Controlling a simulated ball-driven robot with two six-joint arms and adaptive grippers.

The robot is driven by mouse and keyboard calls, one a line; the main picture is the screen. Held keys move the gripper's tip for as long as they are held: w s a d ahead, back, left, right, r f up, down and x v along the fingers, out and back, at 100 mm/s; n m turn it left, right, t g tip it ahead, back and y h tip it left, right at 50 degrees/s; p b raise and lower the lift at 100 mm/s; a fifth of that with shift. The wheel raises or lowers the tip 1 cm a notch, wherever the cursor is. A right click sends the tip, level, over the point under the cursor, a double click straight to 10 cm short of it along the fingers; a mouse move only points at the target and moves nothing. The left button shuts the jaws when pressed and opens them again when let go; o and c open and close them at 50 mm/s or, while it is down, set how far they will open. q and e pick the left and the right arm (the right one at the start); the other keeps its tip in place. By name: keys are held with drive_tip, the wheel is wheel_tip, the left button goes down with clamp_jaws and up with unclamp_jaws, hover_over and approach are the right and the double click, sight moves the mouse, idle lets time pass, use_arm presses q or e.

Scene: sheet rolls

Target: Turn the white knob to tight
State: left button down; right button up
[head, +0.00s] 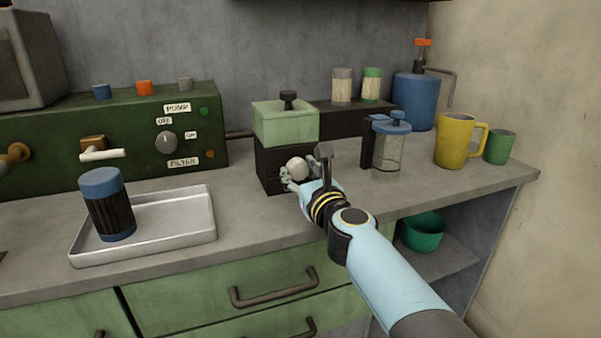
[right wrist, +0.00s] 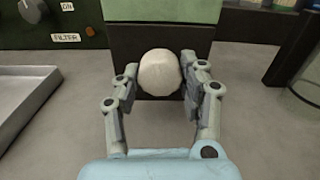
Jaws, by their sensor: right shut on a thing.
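The white knob (head: 297,168) is a round ball on the front of a dark box with a pale green top (head: 285,124). In the right wrist view the white knob (right wrist: 160,73) sits between the two fingers. My right gripper (head: 302,178) reaches in from the lower right and is shut on the knob; it also shows in the right wrist view (right wrist: 158,88). No tight mark is readable on the box, and the gripper hides part of its front. My left gripper is in neither view.
A green machine (head: 60,145) with a grey dial and labels stands at the left. A metal tray (head: 180,237) holds a dark jar (head: 110,212). A glass press (head: 390,152) and yellow mug (head: 455,140) stand to the right. The counter's front middle is clear.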

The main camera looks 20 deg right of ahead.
drive_tip(key=shift+f+m, duration=0.1)
drive_tip(key=shift+m, duration=1)
drive_tip(key=o, duration=1.2)
